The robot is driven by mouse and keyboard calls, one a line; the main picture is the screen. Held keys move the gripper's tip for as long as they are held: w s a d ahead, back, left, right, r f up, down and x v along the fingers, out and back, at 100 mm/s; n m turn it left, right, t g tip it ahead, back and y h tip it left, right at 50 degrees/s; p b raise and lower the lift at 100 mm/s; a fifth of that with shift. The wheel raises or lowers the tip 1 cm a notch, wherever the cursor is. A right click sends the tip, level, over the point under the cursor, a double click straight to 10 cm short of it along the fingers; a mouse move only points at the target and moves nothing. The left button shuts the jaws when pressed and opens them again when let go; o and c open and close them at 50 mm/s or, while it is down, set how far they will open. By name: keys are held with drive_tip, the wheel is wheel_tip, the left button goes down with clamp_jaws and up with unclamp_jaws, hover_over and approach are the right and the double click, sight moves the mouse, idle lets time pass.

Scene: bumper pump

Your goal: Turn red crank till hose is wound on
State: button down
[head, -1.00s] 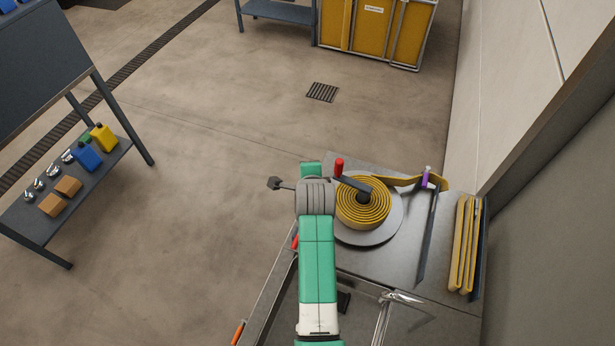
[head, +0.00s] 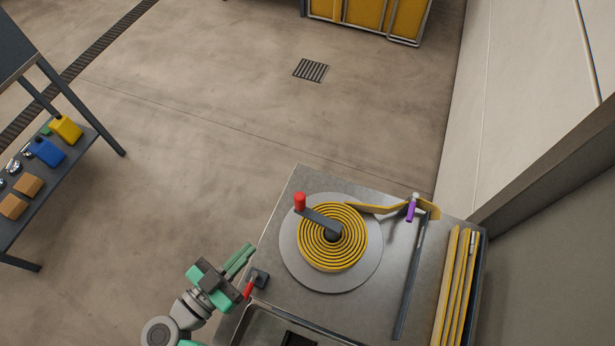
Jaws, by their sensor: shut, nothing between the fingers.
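The red crank knob (head: 300,201) stands up at the end of a dark crank arm (head: 318,218), which points to the upper left from the hub. The yellow hose (head: 335,262) is coiled in several turns around the hub on a round grey plate (head: 365,275). Its tail (head: 380,209) runs right to a purple-handled post (head: 411,210) and a little beyond. My gripper (head: 243,256) is shut and empty, beside the metal table's left edge, below and left of the knob and apart from it.
The metal table (head: 300,180) has a dark slot bar (head: 412,290) and folded yellow hoses (head: 457,285) at right. A small red lever (head: 248,289) on a dark block is close to my gripper. A wall stands at right; a shelf with jugs (head: 65,128) is far left.

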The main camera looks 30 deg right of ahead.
sight(295, 201)
drive_tip(key=p+x, duration=0.3)
drive_tip(key=x, duration=1)
drive_tip(key=shift+d, duration=0.15)
